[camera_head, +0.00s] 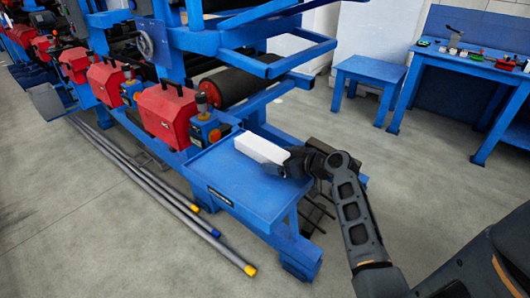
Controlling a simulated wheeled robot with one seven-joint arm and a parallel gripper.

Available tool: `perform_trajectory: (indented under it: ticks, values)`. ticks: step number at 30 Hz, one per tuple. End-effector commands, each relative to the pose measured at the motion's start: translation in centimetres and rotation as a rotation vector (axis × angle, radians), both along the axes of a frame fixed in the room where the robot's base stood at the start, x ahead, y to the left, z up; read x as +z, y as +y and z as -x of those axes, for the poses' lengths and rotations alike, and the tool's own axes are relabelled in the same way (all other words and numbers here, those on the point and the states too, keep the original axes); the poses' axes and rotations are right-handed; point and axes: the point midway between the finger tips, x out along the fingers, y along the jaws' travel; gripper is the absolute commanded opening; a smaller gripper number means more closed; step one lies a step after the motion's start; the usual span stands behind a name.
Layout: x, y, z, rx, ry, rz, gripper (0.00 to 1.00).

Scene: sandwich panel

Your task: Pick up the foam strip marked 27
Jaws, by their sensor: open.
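A white block-shaped strip (258,146), likely the foam strip, lies on the blue table top (232,190) of the machine. No number can be read on it at this size. My gripper (287,164) is at the strip's right end, low over the table. The gripper is open. Its dark fingers overlap the strip's end in the picture, and I cannot tell whether they touch it or stand on both sides of it. The gripper hides the strip's near right end.
Red boxes (166,115) and blue frame bars stand left of and above the table. Long grey pipes (165,190) lie on the floor at left. A blue workbench (470,62) with small items and a blue stool (370,70) stand at back right. Floor between is clear.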

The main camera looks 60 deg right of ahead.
Motion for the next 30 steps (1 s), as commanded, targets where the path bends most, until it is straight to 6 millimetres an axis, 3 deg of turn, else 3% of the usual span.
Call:
perform_trajectory:
  ticks: [2, 18, 30]
  values:
    - [-0.01, 0.00, 0.01, 0.000, 0.000, 0.000, 0.97]
    - [0.02, 0.01, 0.04, 0.000, 0.000, 0.000, 0.46]
    - [0.87, -0.01, -0.02, 0.001, -0.001, 0.003, 0.46]
